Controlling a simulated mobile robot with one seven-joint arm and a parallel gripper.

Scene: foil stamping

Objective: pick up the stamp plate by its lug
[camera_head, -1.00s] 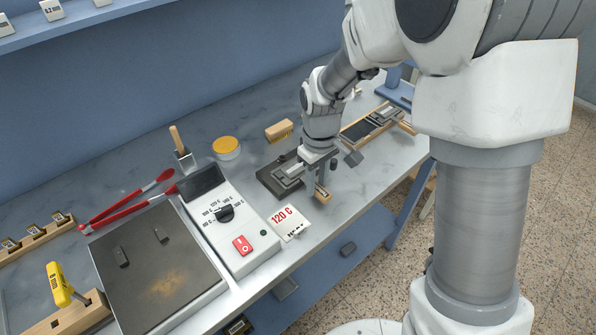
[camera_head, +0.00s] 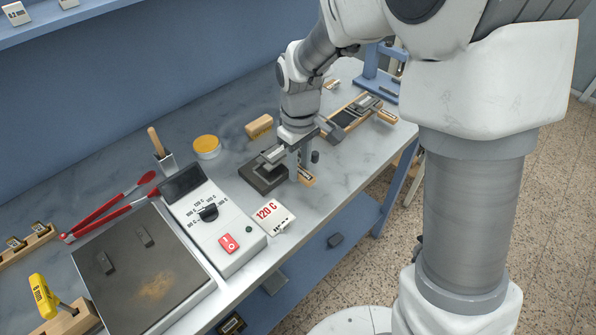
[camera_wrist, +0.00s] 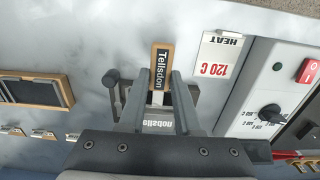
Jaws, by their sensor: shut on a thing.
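My gripper (camera_head: 298,174) is over the near part of the bench. In the wrist view its two fingers (camera_wrist: 160,84) are closed in on the stamp plate (camera_wrist: 160,125), a pale plate with reversed lettering. The lug is mostly hidden between the fingers. In the head view the gripper hides the plate.
A dark block (camera_head: 256,179) stands left of the gripper. A "120 C" card (camera_head: 272,214), a hot-plate controller (camera_head: 217,212) and a dark hot plate (camera_head: 150,285) lie further left. A wooden tray (camera_head: 351,113) is to the right. The bench's front edge is close.

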